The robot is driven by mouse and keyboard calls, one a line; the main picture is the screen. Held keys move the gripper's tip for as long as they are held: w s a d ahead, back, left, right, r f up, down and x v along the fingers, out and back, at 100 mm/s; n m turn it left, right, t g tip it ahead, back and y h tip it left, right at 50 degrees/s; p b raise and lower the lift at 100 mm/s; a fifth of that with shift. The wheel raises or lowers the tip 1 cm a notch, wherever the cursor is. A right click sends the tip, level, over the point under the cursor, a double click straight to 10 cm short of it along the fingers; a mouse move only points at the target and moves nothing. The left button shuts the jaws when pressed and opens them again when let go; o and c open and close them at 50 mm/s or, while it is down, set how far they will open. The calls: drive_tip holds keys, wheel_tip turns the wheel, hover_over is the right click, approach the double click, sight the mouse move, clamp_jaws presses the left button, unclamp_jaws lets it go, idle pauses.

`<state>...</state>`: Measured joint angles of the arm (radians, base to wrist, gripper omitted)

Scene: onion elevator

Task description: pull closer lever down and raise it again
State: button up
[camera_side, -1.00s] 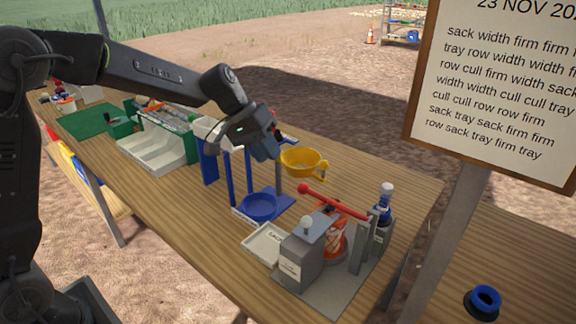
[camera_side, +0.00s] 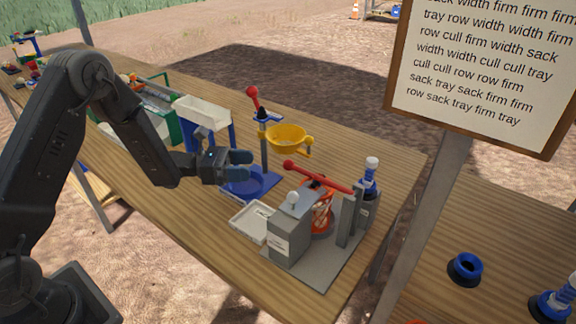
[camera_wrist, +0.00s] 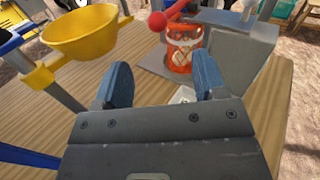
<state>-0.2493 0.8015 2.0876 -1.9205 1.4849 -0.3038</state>
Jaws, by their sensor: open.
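The closer is a grey machine (camera_side: 292,228) on a grey base plate. Its red lever (camera_side: 318,176) slopes gently, with a red ball knob (camera_side: 289,165) at its left end, above an orange mesh sack (camera_side: 321,212). In the wrist view the knob (camera_wrist: 157,21) and sack (camera_wrist: 184,47) show ahead, beyond the fingers. The lever's pivot is partly hidden.
A yellow bowl (camera_side: 287,137) on a stand is behind my gripper, with another red-knobbed lever (camera_side: 254,97) above. A white tray (camera_side: 249,220) lies left of the closer. The table front (camera_side: 185,240) is clear.

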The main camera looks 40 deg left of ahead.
sight(288, 165)
drive_tip(key=x, duration=1.1)
drive_tip(key=shift+c, duration=0.2)
clamp_jaws()
